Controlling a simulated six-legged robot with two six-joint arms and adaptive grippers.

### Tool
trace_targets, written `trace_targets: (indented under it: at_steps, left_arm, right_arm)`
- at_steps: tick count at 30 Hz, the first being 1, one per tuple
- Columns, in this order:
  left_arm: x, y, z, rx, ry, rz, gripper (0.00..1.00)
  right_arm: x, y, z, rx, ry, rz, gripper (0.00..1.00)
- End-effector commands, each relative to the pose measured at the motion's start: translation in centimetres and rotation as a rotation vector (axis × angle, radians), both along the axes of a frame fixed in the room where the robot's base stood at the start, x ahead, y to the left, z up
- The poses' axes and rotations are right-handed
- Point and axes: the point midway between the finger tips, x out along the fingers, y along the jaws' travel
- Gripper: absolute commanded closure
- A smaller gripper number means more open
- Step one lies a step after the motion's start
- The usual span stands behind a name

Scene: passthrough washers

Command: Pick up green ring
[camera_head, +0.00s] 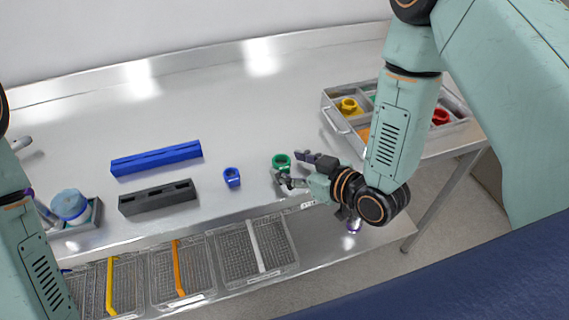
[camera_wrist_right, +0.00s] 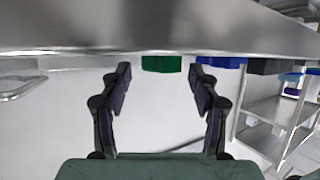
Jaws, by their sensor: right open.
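The green ring (camera_head: 281,161) stands on the metal table in the head view, right of the small blue ring (camera_head: 232,177). My right gripper (camera_head: 288,168) reaches in from the right, with its open fingers near the green ring. In the right wrist view, the green ring (camera_wrist_right: 161,64) shows just ahead of and between the spread fingertips of the right gripper (camera_wrist_right: 160,72). A gap shows on both sides of the ring, and nothing is held.
A blue slotted block (camera_head: 156,158) and a dark grey slotted block (camera_head: 157,198) lie to the left. A compartmented tray (camera_head: 337,121) with colored parts stands at the right. Wire baskets (camera_head: 215,262) sit below the front edge. The table behind the ring is clear.

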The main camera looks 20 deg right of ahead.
Motion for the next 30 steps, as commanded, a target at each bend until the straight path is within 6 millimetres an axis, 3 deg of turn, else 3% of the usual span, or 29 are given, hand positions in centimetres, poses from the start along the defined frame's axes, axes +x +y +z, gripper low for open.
trace_targets:
  at_steps: [5, 13, 27, 30]
  left_arm:
    - [-0.01, 0.01, -0.06, 0.0, 0.0, 0.001, 0.28]
    - [0.0, 0.01, -0.05, 0.0, 0.0, 0.001, 0.28]
    - [0.01, 0.01, -0.05, 0.0, 0.0, 0.001, 0.28]
    - [0.01, 0.01, -0.05, 0.0, 0.0, 0.001, 0.28]
  right_arm:
    - [1.51, 0.84, -0.55, 0.0, -0.002, 0.002, 0.39]
    - [1.64, 0.83, -0.61, 0.0, -0.001, -0.001, 0.4]
    - [1.62, 0.83, -0.6, 0.0, -0.001, 0.0, 0.79]
    - [1.61, 0.82, -0.61, 0.0, -0.001, -0.001, 0.79]
